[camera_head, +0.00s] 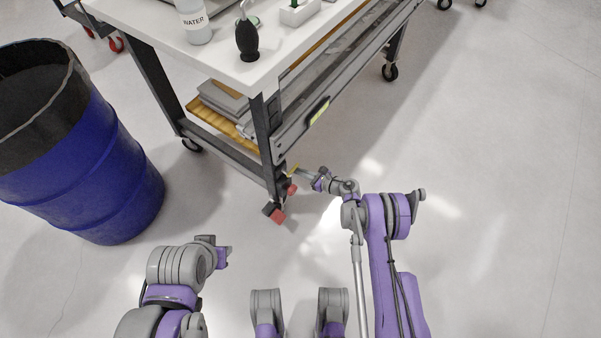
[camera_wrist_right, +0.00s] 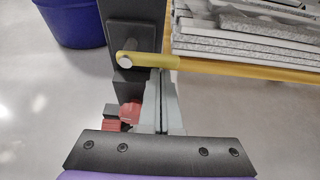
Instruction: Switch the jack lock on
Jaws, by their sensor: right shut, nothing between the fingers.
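The jack lock shows as a short yellow lever (camera_wrist_right: 152,61) with a pale round end, in front of a dark plate on the table leg. In the head view it is a small yellow piece (camera_head: 293,170) low on the near leg. My right gripper (camera_head: 301,171) reaches to it from the right. In the right wrist view its grey fingers (camera_wrist_right: 169,88) are shut and empty, with their tips close to the lever's underside; I cannot tell whether they touch it. My left gripper (camera_head: 222,254) is at the lower left, away from the table, and its jaws are not clear.
Red caster parts (camera_head: 275,212) sit at the near leg's foot. A blue barrel (camera_head: 95,165) stands left. Stacked boards (camera_wrist_right: 245,45) lie on the lower shelf. Floor at right is clear.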

